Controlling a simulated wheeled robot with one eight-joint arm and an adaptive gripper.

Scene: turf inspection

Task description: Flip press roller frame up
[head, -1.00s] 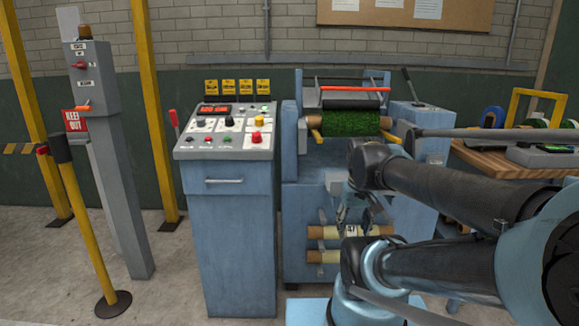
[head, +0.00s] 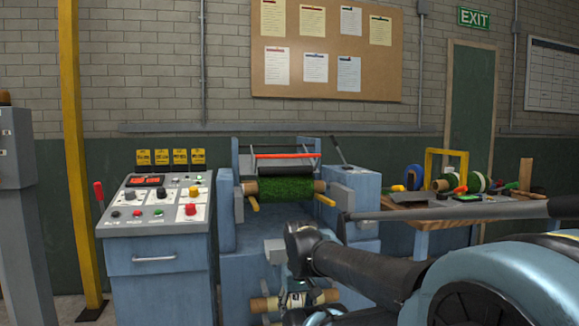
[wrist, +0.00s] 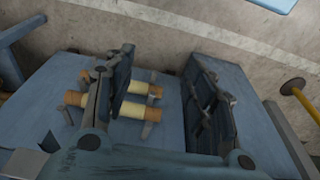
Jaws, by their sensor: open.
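The press roller frame shows in the head view as a dark frame with a red-orange bar (head: 284,155) across its front. It sits at the top of the blue machine (head: 235,255), just above and behind a green turf roll (head: 285,188) with tan core ends. My gripper (wrist: 166,92) is open and empty in the wrist view, its two dark fingers well apart. It is in front of the machine's lower part, below the turf roll and apart from the frame. In the head view my arm partly hides it. The frame cannot be made out in the wrist view.
Two cream-wrapped rolls (wrist: 135,110) lie low on the machine's front, beside a finger in the wrist view. A control cabinet (head: 155,245) stands left of the machine. A wooden table (head: 440,212) with tools and tape is right. A yellow post (head: 75,150) stands left.

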